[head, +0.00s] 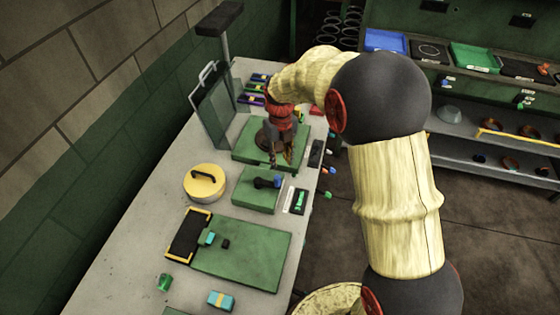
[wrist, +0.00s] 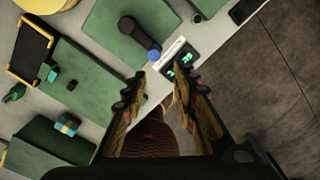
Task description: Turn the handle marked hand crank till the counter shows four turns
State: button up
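The hand crank is a dark arm (head: 263,182) with a blue knob (head: 277,182) on a green base block (head: 253,199). In the wrist view the crank arm (wrist: 128,27) runs from its round hub to the blue knob (wrist: 154,56). The counter (head: 296,200) is a small dark box beside the base; its green digits show in the wrist view (wrist: 180,66) but are too small to read surely. My gripper (head: 281,164) is open and empty, fingers pointing down. In the wrist view its fingertips (wrist: 158,76) are apart, with the knob beyond them, not between them.
A yellow-lidded round pot (head: 205,184) with a black handle stands left of the crank. A green board (head: 245,252) with small blocks lies in front. A clear upright panel (head: 211,108) stands at the back left. The bench's right edge is close to the counter.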

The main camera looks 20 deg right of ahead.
jog(key=shift+g, duration=0.3)
jog(key=w+d+p, duration=0.1)
jog(key=w+d+f+p, duration=0.1)
jog(key=d, duration=0.1)
jog(key=shift+w+d+f, duration=0.15)
jog(key=shift+w, duration=0.15)
jog(key=c, duration=0.4)
jog(key=w+d+n+p, duration=0.1)
jog(key=w+d+f+n+p, duration=0.1)
jog(key=n, duration=0.1)
jog(key=shift+w+y, duration=0.1)
jog(key=shift+y, duration=0.2)
grip_shut()
jog(key=w+r+n+g+y+p, duration=0.15)
jog(key=w+n, duration=0.25)
jog(key=n, duration=1.8)
jog(key=s+a+f+p, duration=0.1)
jog(key=s+a+f, duration=0.2)
jog(key=f, duration=0.6)
jog(key=shift+s+f+n, duration=0.3)
jog(key=shift+s+f, duration=0.1)
jog(key=shift+s, duration=0.65)
